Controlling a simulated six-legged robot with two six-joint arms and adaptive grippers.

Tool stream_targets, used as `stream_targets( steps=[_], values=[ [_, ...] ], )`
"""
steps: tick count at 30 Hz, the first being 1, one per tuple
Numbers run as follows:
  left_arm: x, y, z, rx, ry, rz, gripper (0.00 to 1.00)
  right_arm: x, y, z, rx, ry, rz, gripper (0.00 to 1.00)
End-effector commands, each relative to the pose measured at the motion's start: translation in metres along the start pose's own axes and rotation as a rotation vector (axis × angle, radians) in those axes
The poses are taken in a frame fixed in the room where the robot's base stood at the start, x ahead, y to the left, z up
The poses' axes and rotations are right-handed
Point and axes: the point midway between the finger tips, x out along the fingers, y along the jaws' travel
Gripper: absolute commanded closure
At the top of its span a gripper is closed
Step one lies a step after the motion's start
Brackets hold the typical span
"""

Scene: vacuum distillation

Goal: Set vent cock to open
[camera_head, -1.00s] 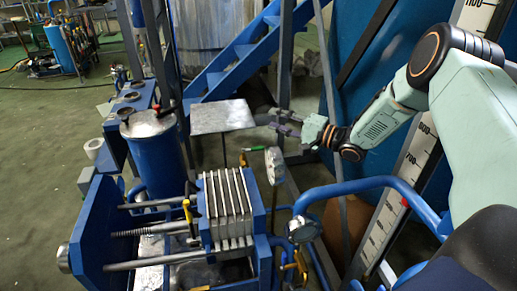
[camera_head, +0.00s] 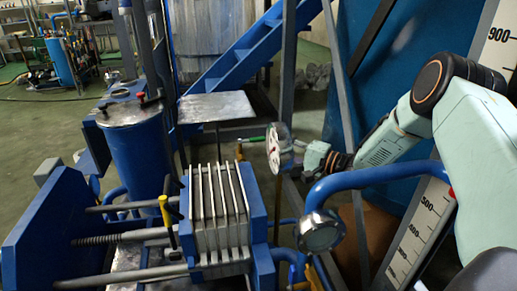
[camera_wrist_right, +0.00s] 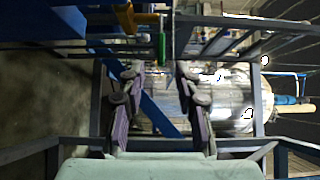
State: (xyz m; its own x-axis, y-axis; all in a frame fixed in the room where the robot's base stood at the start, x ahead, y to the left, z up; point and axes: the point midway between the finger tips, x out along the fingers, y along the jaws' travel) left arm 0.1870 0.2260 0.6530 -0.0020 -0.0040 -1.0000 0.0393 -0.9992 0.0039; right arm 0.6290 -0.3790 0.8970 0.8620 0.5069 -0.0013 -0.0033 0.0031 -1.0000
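A small valve lever with a green handle, likely the vent cock, shows in the right wrist view (camera_wrist_right: 162,48). An orange-yellow fitting (camera_wrist_right: 128,18) is beside it. In the head view the green handle (camera_head: 248,139) is small, left of the round gauge. My right gripper (camera_wrist_right: 160,85) is open and empty, with its two fingers apart. In the wrist view the green handle lies beyond the fingertips, roughly between them and apart from them. In the head view the gauge partly hides this gripper. My left gripper is in neither view.
A round gauge (camera_head: 279,148) stands in front of my right gripper. A blue pipe (camera_head: 375,178) runs below my right forearm. A plate stack (camera_head: 218,205) is at centre, with a blue cylinder (camera_head: 137,155) behind left. Blue stairs (camera_head: 245,60) stand at the back.

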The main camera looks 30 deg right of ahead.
Motion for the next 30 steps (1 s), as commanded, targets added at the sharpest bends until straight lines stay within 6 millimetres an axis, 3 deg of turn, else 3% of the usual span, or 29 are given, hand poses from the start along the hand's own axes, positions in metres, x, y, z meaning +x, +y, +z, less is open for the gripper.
stream_targets(
  steps=[5,21,30],
  values=[
    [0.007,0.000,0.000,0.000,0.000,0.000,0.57,0.004,0.003,0.001,-0.001,-0.001,-0.001,0.67],
    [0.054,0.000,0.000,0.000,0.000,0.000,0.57,0.062,0.004,0.000,-0.003,-0.002,-0.001,0.67],
    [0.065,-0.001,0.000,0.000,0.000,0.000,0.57,0.078,0.002,-0.001,-0.002,0.000,-0.001,0.67]
  ],
)
